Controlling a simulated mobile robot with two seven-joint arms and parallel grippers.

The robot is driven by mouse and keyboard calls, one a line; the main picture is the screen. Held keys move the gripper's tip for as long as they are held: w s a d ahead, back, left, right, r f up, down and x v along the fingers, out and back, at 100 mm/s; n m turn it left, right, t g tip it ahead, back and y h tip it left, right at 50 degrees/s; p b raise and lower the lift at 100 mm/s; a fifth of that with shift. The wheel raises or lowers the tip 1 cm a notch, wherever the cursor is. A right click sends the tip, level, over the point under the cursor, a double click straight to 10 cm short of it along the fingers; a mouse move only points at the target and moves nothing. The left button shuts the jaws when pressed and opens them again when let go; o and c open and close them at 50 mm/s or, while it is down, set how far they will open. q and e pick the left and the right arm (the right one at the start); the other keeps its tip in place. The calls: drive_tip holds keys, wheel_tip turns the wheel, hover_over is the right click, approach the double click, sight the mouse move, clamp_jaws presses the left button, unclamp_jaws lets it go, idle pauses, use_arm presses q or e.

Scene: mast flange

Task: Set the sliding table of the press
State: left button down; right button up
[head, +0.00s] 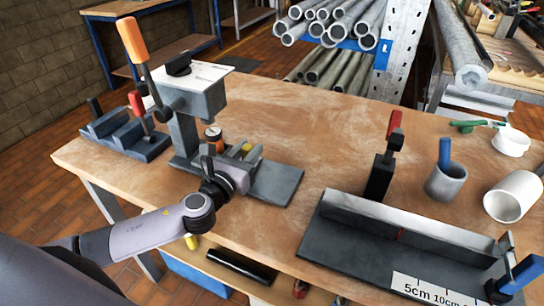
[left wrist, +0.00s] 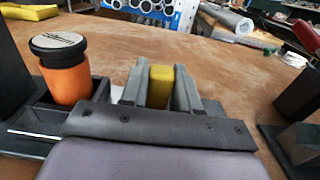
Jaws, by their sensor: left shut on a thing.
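The press (head: 197,100) stands at the left of the wooden table, with a long lever with an orange grip (head: 132,40) and a white top plate. Its dark flat base plate (head: 278,183) sticks out to the right of my left gripper (head: 247,153). My left gripper is shut on a small yellow block (left wrist: 160,86), which shows between the two grey fingers in the left wrist view. An orange knob with a black cap (left wrist: 65,72) stands left of the fingers. The gripper and wrist hide much of the press's lower part, so the sliding table is not clearly told apart. My right gripper is not in view.
A dark fixture with a red-handled lever (head: 140,112) sits left of the press. A long dark angled fixture with a centimetre scale (head: 400,235) fills the front right. The table's back middle is clear.

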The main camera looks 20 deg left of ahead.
use_arm(q)
drive_tip(key=shift+a, duration=0.65)
drive_tip(key=c, duration=0.9)
unclamp_jaws()
drive_tip(key=shift+a, duration=0.15)
drive_tip(key=shift+s, duration=0.1)
drive_tip(key=shift+s+b, duration=0.35)
drive_tip(key=shift+s, duration=3.1)
drive_tip(key=shift+s, duration=0.1)
